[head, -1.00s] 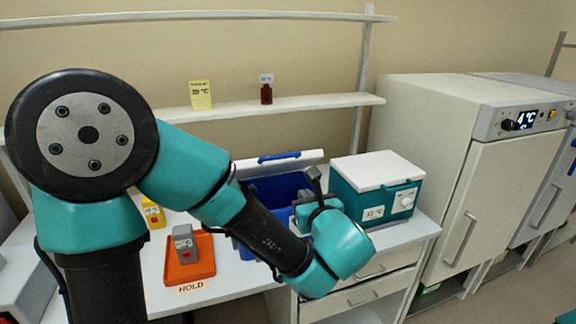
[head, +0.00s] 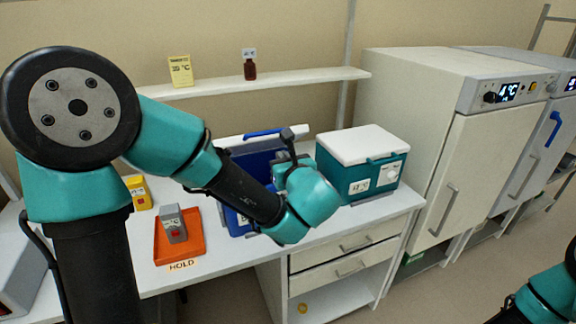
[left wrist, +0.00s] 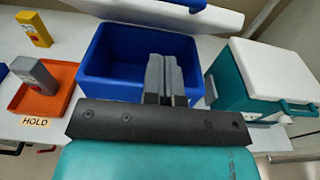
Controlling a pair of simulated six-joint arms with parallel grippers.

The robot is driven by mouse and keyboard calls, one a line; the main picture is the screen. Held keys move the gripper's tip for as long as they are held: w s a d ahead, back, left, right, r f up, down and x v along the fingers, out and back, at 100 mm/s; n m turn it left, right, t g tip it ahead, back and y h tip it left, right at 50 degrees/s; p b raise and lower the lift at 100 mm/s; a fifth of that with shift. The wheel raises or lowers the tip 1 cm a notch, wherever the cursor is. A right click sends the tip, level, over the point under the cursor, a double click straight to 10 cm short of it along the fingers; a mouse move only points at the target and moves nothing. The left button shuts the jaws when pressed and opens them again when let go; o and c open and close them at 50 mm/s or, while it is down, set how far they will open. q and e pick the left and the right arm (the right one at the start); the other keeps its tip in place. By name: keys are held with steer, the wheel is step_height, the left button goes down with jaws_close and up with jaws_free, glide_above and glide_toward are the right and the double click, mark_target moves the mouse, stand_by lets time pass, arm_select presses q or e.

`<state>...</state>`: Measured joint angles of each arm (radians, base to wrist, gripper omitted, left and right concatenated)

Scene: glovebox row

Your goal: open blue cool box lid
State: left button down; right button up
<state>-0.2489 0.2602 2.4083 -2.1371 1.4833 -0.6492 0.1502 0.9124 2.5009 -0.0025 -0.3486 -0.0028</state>
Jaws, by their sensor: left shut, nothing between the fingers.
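The blue cool box (head: 238,220) stands on the bench, partly behind my left arm; the left wrist view shows its open, empty-looking inside (left wrist: 115,62). Its white lid (head: 232,140) with a blue handle (head: 262,132) is swung back behind the opening. The lid (left wrist: 150,10) and part of its handle also show at the top of the left wrist view. My left gripper (head: 287,133) is shut and empty. In the left wrist view its fingers (left wrist: 165,70) are in front of the box opening, apart from the lid. My right gripper is out of view.
A teal cool box (head: 360,175) with a white lid stands close on the right. An orange tray (head: 195,245) holding a grey device (head: 173,224), and a yellow device (head: 138,192), are on the left. A shelf (head: 290,80) runs behind. A white cabinet (head: 470,170) stands right.

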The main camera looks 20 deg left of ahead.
mark_target(274, 139)
arm_select(q)
steer(key=w+a, duration=0.1)
steer(key=w+a+r, duration=0.1)
steer(key=w+a, duration=0.1)
steer(key=w+a+r, duration=0.1)
steer(key=w+a, duration=0.1)
steer(key=shift+r, duration=0.15)
steer(key=shift+r, duration=0.1)
stand_by(0.3)
